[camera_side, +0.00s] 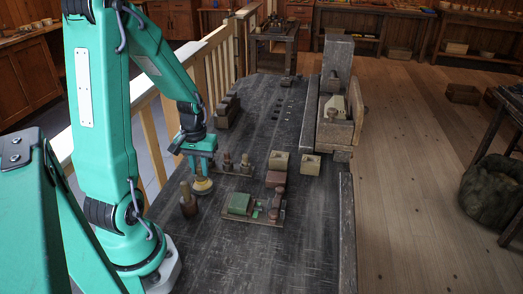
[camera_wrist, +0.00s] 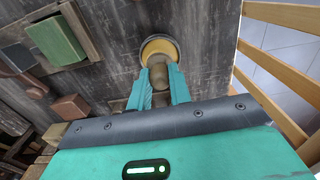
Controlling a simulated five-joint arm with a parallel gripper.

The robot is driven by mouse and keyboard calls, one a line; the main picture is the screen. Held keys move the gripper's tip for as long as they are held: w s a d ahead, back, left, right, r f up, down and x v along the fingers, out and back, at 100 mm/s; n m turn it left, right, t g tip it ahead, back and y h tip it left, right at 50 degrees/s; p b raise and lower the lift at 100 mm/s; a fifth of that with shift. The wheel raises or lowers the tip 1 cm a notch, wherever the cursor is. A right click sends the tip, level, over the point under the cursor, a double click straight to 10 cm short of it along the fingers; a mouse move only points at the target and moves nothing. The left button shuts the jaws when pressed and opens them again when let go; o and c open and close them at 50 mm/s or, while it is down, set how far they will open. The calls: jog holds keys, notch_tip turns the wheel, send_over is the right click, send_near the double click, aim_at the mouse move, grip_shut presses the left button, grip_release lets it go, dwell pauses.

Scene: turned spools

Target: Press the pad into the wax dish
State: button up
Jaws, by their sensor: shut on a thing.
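My gripper (camera_side: 200,165) is shut on a brown turned handle (camera_wrist: 160,75), which shows between its teal fingers in the wrist view. The round wax dish (camera_wrist: 158,47) has a dark rim and a yellow inside. It lies just beyond the handle's end, and in the side view the dish (camera_side: 202,187) is directly under my gripper. The pad is not clearly seen; the handle and fingers hide its place. I cannot tell whether it touches the wax.
A wooden peg (camera_side: 188,202) stands close by in front of the dish. A board with a green block (camera_side: 239,204) and turned pieces lies to the right. The front of the dark bench (camera_side: 265,265) is clear.

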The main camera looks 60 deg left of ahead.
aim_at(200, 167)
jog(key=shift+r, duration=2.85)
jog(key=shift+w+d+r, duration=0.2)
jog(key=shift+w, duration=0.3)
jog(key=w+d+r+m, duration=0.4)
jog(key=w+d, duration=0.4)
jog(key=d, duration=0.1)
jog(key=w+d+r+m, duration=0.4)
jog(key=w+d, duration=0.3)
jog(key=d, duration=0.2)
jog(key=shift+w+d+m, duration=0.2)
jog(key=shift+w+m, duration=0.15)
jog(key=shift+m, duration=0.15)
